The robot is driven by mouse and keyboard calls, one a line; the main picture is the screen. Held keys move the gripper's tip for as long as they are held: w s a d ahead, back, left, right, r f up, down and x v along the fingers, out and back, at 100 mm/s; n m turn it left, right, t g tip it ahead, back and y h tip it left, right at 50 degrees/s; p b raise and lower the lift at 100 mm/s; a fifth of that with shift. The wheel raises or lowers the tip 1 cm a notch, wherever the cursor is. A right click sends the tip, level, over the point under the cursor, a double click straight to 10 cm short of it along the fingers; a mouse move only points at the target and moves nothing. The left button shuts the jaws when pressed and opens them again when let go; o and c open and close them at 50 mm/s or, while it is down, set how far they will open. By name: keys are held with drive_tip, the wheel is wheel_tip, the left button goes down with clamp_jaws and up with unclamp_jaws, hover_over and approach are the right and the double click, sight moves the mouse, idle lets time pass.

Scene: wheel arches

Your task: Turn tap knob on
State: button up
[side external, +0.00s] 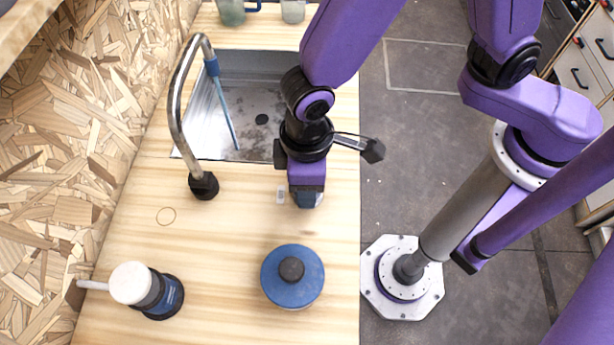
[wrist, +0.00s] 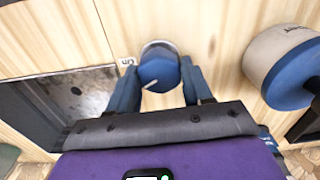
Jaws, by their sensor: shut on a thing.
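The tap knob (wrist: 160,74) is a round blue cap on a pale base in the wooden counter, with a light pointer mark on its face. My gripper (wrist: 163,66) has a blue finger on each side of it and is shut on it. A small white label with "On" (wrist: 128,62) lies beside the knob. In the side external view, my gripper (side external: 307,196) points down at the counter in front of the sink and hides most of the knob. The curved metal tap (side external: 176,105) rises left of it, with a blue-tipped spout over the sink.
The sink (side external: 262,88) is sunk into the counter behind my gripper. A blue lidded pot (side external: 307,290) stands in front of it. A white-topped dark blue item (side external: 130,284) stands at front left. Cups (side external: 232,12) stand at the back. The wood between is clear.

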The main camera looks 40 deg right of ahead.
drive_tip(key=m, duration=0.5)
drive_tip(key=shift+m, duration=0.3)
drive_tip(key=shift+r, duration=0.1)
idle(0.4)
drive_tip(key=o, duration=1)
drive_tip(key=shift+o, duration=0.2)
wheel_tip(320, 180, up, 17)
drive_tip(key=shift+r, duration=0.2)
drive_tip(key=s+d+f+n, duration=0.2)
drive_tip(key=d+n, duration=0.1)
drive_tip(key=d, duration=0.6)
drive_tip(key=s+d+f+n, duration=0.1)
drive_tip(key=d+f+n, duration=0.1)
drive_tip(key=d, duration=0.7)
drive_tip(key=s+d+f+n, duration=0.1)
drive_tip(key=s+d+n, duration=0.1)
drive_tip(key=d, duration=0.8)
drive_tip(key=shift+s+f+n, duration=0.35)
drive_tip(key=shift+f+n, duration=0.05)
drive_tip(key=shift+n, duration=0.4)
